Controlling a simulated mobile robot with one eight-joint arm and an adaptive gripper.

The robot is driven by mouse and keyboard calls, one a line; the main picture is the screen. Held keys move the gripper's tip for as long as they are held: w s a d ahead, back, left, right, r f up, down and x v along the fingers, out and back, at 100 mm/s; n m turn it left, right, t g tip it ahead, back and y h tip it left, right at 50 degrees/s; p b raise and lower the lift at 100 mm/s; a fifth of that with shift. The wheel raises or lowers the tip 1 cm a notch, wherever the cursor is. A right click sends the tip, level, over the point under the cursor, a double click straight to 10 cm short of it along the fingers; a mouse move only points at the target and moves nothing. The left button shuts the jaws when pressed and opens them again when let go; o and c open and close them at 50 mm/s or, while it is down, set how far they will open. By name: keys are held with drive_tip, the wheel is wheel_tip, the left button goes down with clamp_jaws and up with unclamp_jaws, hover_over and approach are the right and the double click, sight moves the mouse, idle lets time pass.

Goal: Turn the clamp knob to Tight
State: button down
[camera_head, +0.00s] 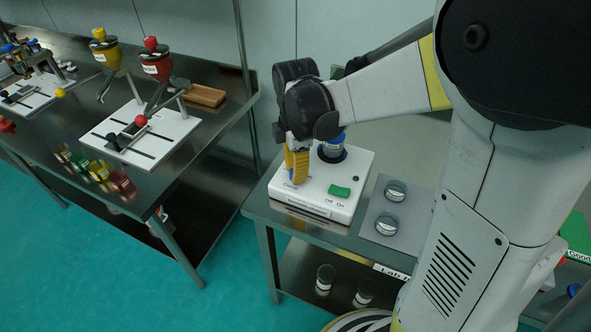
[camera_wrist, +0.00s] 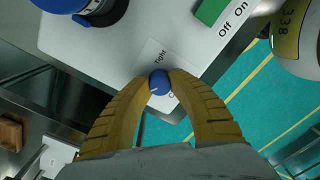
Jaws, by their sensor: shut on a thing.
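The clamp knob (camera_wrist: 160,82) is a small blue knob with a thin white line on its top, seen between my fingertips in the wrist view. My gripper (camera_wrist: 160,88) has yellow ribbed fingers, shut on the knob from both sides. In the head view my gripper (camera_head: 298,178) points down at the left part of the white sieve base (camera_head: 325,208) and hides the knob.
A green switch (camera_head: 339,191) marked Off and On sits right of my gripper on the base. A blue and black sieve part (camera_head: 333,148) stands behind. Two round containers (camera_head: 386,224) lie on a grey mat to the right. Another table (camera_head: 190,155) with funnels is at left.

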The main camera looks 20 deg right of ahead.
drive_tip(key=m+p, duration=0.1)
drive_tip(key=m, duration=0.2)
drive_tip(key=shift+m, duration=0.3)
drive_tip(key=m, duration=0.3)
drive_tip(key=shift+m+p, duration=0.3)
drive_tip(key=m+p, duration=0.1)
drive_tip(key=m, duration=1)
drive_tip(key=shift+m, duration=0.4)
drive_tip(key=shift+m+p, duration=0.3)
drive_tip(key=shift+m, duration=1.9)
drive_tip(key=c, duration=1.1)
unclamp_jaws()
drive_tip(key=shift+c, duration=0.2)
